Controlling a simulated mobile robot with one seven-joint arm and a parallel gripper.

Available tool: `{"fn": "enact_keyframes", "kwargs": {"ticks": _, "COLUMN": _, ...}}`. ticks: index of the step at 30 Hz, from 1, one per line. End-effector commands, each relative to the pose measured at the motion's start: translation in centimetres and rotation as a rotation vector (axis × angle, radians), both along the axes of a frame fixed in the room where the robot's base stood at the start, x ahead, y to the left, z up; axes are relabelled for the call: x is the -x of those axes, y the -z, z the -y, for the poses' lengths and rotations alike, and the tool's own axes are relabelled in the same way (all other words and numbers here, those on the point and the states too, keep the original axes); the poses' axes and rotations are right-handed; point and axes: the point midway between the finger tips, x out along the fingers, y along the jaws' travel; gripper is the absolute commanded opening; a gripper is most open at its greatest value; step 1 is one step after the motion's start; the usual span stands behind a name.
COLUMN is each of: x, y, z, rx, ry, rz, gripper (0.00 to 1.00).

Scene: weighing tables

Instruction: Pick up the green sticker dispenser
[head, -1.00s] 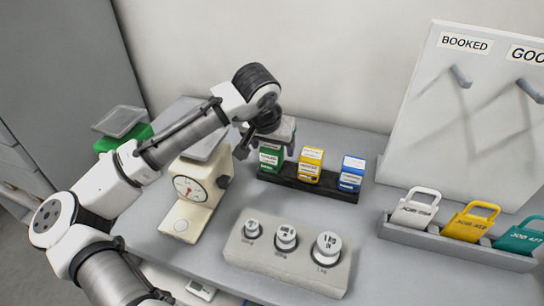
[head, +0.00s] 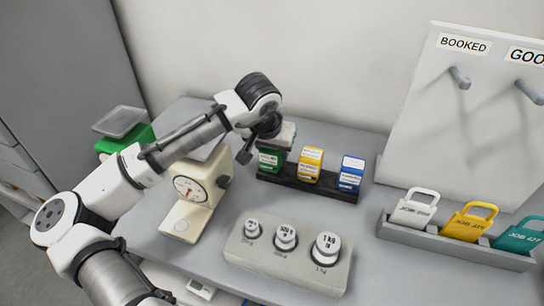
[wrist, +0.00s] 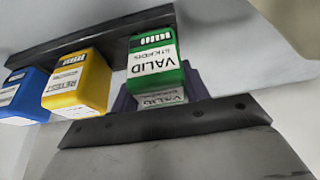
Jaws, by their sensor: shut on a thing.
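The green sticker dispenser (head: 270,161) stands at the left end of a dark rack (head: 316,186) on the table. It has a white label, which reads VALID in the wrist view, where the dispenser (wrist: 153,62) is right of the others. My gripper (head: 262,152) is over it from above and shut on it. In the head view my gripper hides the dispenser's top. In the wrist view a dark gripper part (wrist: 170,122) crosses below the dispenser. The dispenser appears still in its place at the rack's end.
Yellow (head: 309,165) and blue (head: 350,174) dispensers stand in the same rack to the right. A cream dial scale (head: 197,188) is close on the left. A block with weights (head: 287,255) lies in front. Job tags stand in a tray (head: 455,246) at right.

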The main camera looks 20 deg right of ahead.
Motion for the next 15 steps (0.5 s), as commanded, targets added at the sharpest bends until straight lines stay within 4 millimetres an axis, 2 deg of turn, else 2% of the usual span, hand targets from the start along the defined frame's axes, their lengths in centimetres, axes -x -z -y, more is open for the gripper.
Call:
{"fn": "enact_keyframes", "kwargs": {"ticks": 5, "x": -0.1, "y": -1.0, "z": 0.1, "rx": 0.000, "ry": 0.000, "rz": 0.004, "gripper": 0.18}}
{"fn": "enact_keyframes", "kwargs": {"ticks": 15, "x": 0.0, "y": -7.5, "z": 0.1, "rx": 0.002, "ry": 0.001, "rz": 0.004, "gripper": 0.18}}
